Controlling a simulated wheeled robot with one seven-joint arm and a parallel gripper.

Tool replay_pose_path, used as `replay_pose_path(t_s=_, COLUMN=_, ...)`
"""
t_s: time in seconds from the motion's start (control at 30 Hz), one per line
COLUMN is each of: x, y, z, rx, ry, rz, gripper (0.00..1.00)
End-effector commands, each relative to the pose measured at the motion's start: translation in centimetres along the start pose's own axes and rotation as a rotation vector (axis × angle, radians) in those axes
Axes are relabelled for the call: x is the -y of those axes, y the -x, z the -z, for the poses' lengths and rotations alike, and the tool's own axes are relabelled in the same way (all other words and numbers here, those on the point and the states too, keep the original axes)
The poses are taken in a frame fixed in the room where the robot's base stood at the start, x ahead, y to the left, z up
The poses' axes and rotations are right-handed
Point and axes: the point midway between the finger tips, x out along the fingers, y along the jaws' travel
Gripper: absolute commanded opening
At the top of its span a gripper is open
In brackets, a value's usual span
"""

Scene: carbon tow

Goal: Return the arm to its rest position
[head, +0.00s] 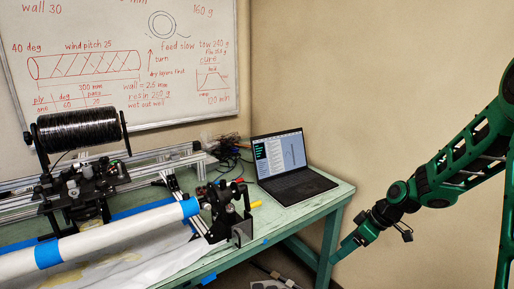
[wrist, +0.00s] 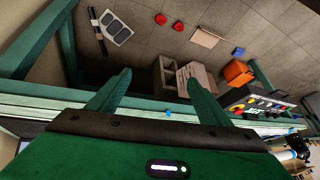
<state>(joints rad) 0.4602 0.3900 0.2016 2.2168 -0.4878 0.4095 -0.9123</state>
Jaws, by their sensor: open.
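My arm is green and black and comes in from the right in the head view, bent downward. My gripper (head: 340,254) is at its lower end, off the right edge of the green table (head: 312,206), with nothing seen between its fingers. In the wrist view my gripper (wrist: 168,88) has its two green fingers spread wide apart and empty. The floor and the table's green frame lie beyond them.
On the table are a laptop (head: 288,170), a winding machine with a black spool (head: 78,130) and a white tube (head: 120,235). A whiteboard (head: 120,60) hangs behind. The wrist view shows a control box (wrist: 256,107), an orange bin (wrist: 238,73) and cinder blocks (wrist: 165,76).

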Motion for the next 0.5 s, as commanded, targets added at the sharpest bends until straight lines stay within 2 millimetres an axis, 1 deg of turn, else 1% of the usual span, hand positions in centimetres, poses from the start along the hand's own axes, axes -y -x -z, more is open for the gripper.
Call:
replay_pose_path(t_s=0.03, x=0.4, y=1.5, z=-0.9, rx=0.041, ry=-0.039, rz=-0.025, gripper=0.72)
replay_pose_path(t_s=0.27, x=2.6, y=8.3, z=-6.2, rx=0.206, ry=-0.3, rz=-0.145, gripper=0.72)
replay_pose_path(t_s=0.3, x=3.1, y=9.5, z=-7.1, rx=0.227, ry=-0.35, rz=-0.168, gripper=0.72)
replay_pose_path(t_s=0.37, x=4.0, y=11.3, z=-8.4, rx=0.255, ry=-0.427, rz=-0.202, gripper=0.72)
replay_pose_path(t_s=0.5, x=6.3, y=15.3, z=-11.4, rx=0.302, ry=-0.614, rz=-0.282, gripper=0.72)
